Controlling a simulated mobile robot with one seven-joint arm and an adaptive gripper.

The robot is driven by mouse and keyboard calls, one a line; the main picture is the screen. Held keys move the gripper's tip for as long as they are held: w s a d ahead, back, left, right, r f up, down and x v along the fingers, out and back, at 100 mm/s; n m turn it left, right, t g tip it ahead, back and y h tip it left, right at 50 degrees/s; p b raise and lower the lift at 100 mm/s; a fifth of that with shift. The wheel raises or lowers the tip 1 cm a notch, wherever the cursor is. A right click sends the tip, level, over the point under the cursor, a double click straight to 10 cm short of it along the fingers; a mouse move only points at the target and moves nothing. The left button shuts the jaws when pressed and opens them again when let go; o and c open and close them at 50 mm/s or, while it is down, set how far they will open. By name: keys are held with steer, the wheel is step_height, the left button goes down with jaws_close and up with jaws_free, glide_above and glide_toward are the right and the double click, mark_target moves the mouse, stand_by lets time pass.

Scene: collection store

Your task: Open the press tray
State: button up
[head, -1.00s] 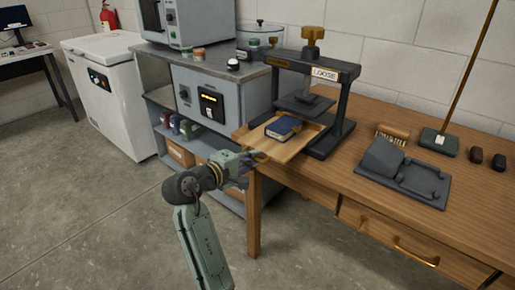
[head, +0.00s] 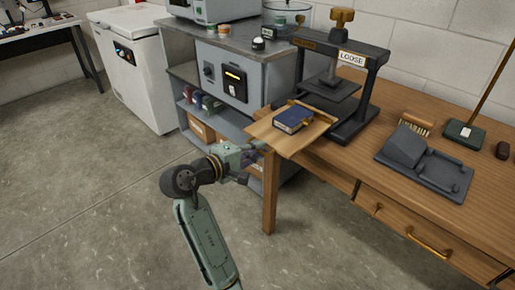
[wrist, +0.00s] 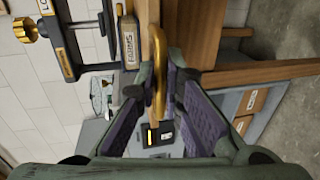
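The press (head: 368,85) is a dark frame with a brass screw knob and a "LOOSE" label, standing on the wooden bench. Its wooden tray (head: 270,130) sticks out from under the raised platen (head: 331,90), past the bench's left edge. A blue book (head: 293,119) lies on the tray. My gripper (head: 258,149) is at the tray's outer edge. In the wrist view, my gripper's fingers (wrist: 158,88) close around the brass tray handle (wrist: 159,60). The book's spine (wrist: 129,42) also shows there. The fingers' contact on the handle is partly hidden.
A grey device (head: 235,78) on a shelf unit stands left of the bench. A brush (head: 416,124) and a dark cradle (head: 425,163) lie right of the press. A brass-handled drawer (head: 425,243) is in the bench front. The floor (head: 100,220) before the bench is clear.

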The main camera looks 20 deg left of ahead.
steer(key=o, duration=0.4)
steer(key=shift+s, duration=0.1)
steer(key=v, duration=1.1)
steer(key=shift+s, duration=0.35)
steer(key=shift+a+r, duration=0.15)
